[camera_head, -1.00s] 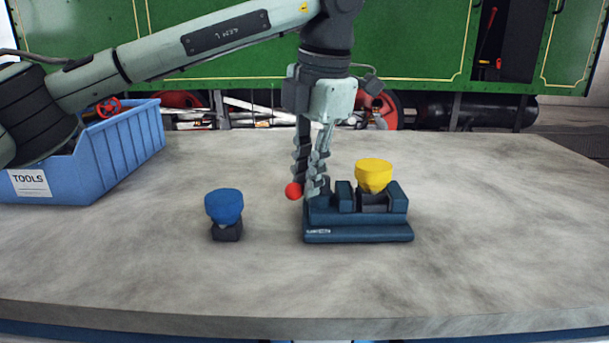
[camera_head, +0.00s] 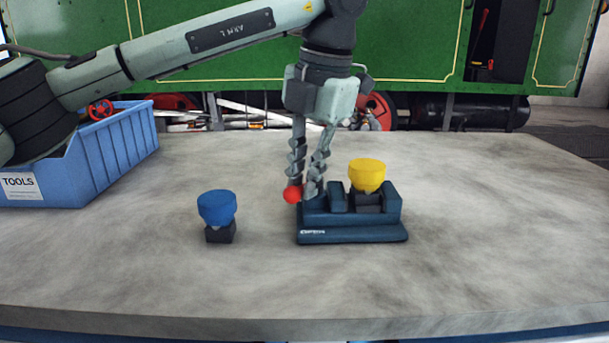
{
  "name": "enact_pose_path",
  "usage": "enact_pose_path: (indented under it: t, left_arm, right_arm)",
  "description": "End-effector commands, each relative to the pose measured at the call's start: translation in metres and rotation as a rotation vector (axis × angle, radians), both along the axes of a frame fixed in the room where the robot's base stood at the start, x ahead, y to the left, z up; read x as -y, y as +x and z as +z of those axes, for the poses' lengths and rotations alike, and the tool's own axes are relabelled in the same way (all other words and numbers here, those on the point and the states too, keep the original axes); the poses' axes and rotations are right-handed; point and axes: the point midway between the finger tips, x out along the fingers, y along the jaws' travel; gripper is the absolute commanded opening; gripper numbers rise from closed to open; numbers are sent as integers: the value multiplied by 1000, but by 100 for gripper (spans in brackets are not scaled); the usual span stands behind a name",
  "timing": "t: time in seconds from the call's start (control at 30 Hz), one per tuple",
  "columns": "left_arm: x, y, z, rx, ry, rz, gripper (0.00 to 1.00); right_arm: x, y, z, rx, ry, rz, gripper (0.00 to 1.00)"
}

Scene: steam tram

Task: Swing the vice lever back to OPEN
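The dark blue vice (camera_head: 352,236) stands on the table right of centre. A yellow-topped piece (camera_head: 367,174) with a dark base sits between its jaws. The vice lever's red knob (camera_head: 292,194) shows at the vice's left end; the lever's shaft is hidden by the fingers. My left gripper (camera_head: 302,193) points down with its twisted fingertips at the knob and the vice's left end. The fingers lean together with a small gap; whether they grip the lever is unclear. My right gripper is not in view.
A blue-topped piece (camera_head: 217,212) with a dark base stands on the table (camera_head: 480,240) left of the vice. A blue TOOLS bin (camera_head: 115,152) is at the back left. A green tram (camera_head: 420,50) stands behind. The table is clear at the front and right.

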Motion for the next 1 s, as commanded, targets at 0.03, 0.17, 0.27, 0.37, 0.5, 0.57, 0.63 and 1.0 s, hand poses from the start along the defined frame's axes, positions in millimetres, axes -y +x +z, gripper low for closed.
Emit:
enact_pose_path:
  t: [0.03, 0.17, 0.27, 0.37, 0.5, 0.57, 0.63, 1.0]
  left_arm:
    - [-1, -1, 0, -2, 3, 2, 21]
    - [-1, -1, 0, -1, 1, 0, 35]
    - [0, -1, 0, -2, 1, -1, 35]
    - [0, 0, 0, -1, 1, -2, 35]
    - [1, -1, 4, 0, 0, -2, 35]
    - [2, -1, 10, 1, 0, -2, 35]
    - [3, -3, 20, 2, -2, -3, 35]
    - [14, -12, 95, 4, 1, 1, 35]
  right_arm:
    - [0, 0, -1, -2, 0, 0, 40]
    - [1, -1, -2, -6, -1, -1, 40]
    - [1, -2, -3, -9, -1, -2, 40]
    - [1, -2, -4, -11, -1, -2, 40]
    - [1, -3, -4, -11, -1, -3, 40]
    - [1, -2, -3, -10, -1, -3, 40]
    - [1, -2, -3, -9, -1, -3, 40]
    - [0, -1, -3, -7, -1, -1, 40]
